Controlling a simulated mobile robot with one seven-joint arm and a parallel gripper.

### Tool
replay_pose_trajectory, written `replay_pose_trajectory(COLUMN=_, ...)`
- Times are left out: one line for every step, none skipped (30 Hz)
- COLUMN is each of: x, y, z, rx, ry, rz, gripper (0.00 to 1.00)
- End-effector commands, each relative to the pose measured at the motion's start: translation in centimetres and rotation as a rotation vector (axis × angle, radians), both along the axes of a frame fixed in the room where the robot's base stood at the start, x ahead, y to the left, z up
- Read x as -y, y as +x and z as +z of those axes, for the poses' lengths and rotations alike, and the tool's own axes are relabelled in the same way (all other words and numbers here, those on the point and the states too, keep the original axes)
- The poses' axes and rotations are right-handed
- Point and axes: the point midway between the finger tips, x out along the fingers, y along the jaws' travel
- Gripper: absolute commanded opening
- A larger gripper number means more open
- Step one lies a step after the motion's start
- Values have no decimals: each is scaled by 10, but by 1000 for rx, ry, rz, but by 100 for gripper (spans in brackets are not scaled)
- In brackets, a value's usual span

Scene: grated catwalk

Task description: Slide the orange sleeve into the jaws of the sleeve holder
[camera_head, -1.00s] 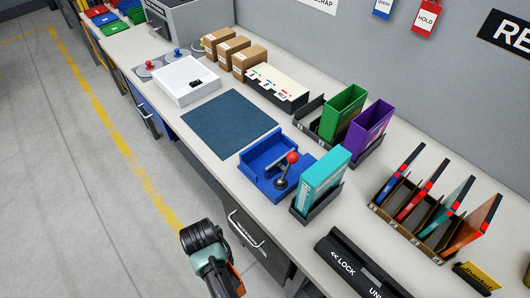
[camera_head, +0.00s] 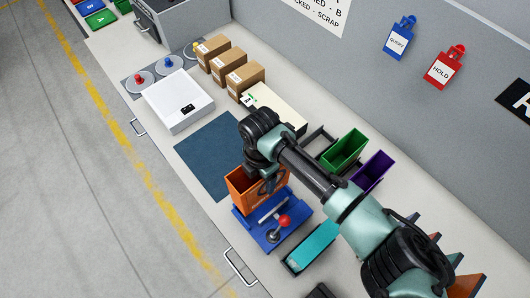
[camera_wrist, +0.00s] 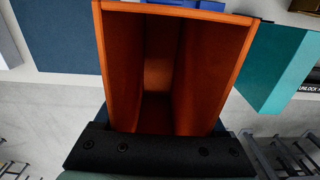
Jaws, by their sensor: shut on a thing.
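The orange sleeve (camera_head: 256,192) is an open-topped box held upright in my gripper (camera_head: 272,182). In the wrist view, I look down into the hollow of the sleeve (camera_wrist: 212,75), with a black gripper finger (camera_wrist: 155,155) across its near side. My gripper is shut on the sleeve. The blue sleeve holder (camera_head: 247,222), with a red-knobbed lever (camera_head: 284,221), is just in front of the sleeve in the head view. The sleeve overlaps the holder's back edge in the picture; I cannot tell whether they touch. The jaws are partly hidden by the sleeve.
A teal sleeve (camera_head: 312,247) stands in a dark tray close right of the holder. Green (camera_head: 345,150) and purple (camera_head: 372,172) bins stand behind my arm. A dark blue mat (camera_head: 205,150) gives clear room to the left. Cardboard boxes (camera_head: 245,82) stand farther back.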

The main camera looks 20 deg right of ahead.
Motion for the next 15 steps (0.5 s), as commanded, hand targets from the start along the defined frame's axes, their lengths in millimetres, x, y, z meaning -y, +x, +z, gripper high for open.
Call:
replay_pose_trajectory(x=3, y=-2, z=1, rx=0, ry=-1, rz=9, gripper=20)
replay_pose_trajectory(x=4, y=-3, z=1, rx=0, ry=0, rz=13, gripper=20)
replay_pose_trajectory(x=5, y=-3, z=0, rx=1, ry=0, rz=17, gripper=20)
replay_pose_trajectory(x=5, y=-3, z=-1, rx=1, ry=0, rz=19, gripper=20)
replay_pose_trajectory(x=5, y=-4, z=-3, rx=1, ry=0, rz=21, gripper=20)
replay_pose_trajectory(x=5, y=-4, z=-5, rx=1, ry=0, rz=21, gripper=20)
replay_pose_trajectory(x=5, y=-4, z=-7, rx=1, ry=0, rz=21, gripper=20)
replay_pose_trajectory(x=5, y=-3, z=-9, rx=1, ry=0, rz=21, gripper=20)
replay_pose_trajectory(x=5, y=-3, z=-12, rx=1, ry=0, rz=20, gripper=20)
replay_pose_trajectory(x=5, y=-3, z=-15, rx=1, ry=0, rz=20, gripper=20)
replay_pose_trajectory(x=5, y=-3, z=-18, rx=1, ry=0, rz=20, gripper=20)
replay_pose_trajectory(x=5, y=-3, z=-22, rx=1, ry=0, rz=20, gripper=20)
replay_pose_trajectory(x=5, y=-3, z=-25, rx=1, ry=0, rz=19, gripper=20)
replay_pose_trajectory(x=5, y=-3, z=-28, rx=0, ry=-1, rz=19, gripper=20)
replay_pose_trajectory(x=5, y=-3, z=-32, rx=0, ry=-1, rz=19, gripper=20)
